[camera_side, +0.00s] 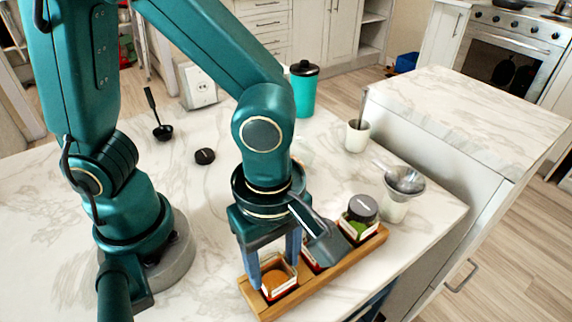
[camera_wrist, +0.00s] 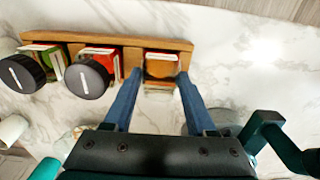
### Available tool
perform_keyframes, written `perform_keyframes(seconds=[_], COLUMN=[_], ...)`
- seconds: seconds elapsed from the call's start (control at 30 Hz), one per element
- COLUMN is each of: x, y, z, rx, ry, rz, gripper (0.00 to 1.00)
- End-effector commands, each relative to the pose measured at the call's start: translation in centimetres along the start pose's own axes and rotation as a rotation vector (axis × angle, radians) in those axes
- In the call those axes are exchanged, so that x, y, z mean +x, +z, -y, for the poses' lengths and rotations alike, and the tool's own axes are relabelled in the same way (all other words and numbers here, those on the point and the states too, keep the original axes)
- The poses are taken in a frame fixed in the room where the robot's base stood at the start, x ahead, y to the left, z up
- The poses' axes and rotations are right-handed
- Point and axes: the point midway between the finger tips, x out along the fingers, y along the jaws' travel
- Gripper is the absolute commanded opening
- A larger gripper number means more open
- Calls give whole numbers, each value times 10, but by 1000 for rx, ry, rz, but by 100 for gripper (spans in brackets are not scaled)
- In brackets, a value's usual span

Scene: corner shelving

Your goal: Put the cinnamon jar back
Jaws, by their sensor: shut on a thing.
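The cinnamon jar (camera_side: 278,281) is a small square glass jar with orange-brown powder, open at the top, and a red and white label. It is at the near end slot of the wooden rack (camera_side: 318,283). In the wrist view the jar (camera_wrist: 161,68) is at the rack's right end. My gripper (camera_side: 274,272) points down with one finger on each side of the jar and is shut on it. In the wrist view, my blue fingers (camera_wrist: 160,76) flank it. I cannot tell whether its base rests on the rack floor.
The rack also holds a red jar (camera_wrist: 106,57) and a green jar (camera_side: 356,231), both with black lids. A loose black lid (camera_side: 205,156) lies on the marble counter. A funnel in a cup (camera_side: 397,205), a white cup (camera_side: 357,136), a teal tumbler (camera_side: 304,90) and a black scoop (camera_side: 161,130) stand around.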

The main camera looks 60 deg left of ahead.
Motion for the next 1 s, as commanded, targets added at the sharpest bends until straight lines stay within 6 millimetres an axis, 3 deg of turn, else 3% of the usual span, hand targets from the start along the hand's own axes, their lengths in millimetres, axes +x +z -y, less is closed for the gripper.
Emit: perform_keyframes(seconds=[0.37,0.4,0.43,0.47,0.8,1.0], x=[4,4,4,4,2,-19], y=[0,0,0,0,0,1], z=[0,0,0,0,0,-2], rx=[0,0,0,0,0,0], ry=[-2,-1,0,0,1,6], rz=[-1,0,0,0,1,5], gripper=[0,72,83,87,87,87])
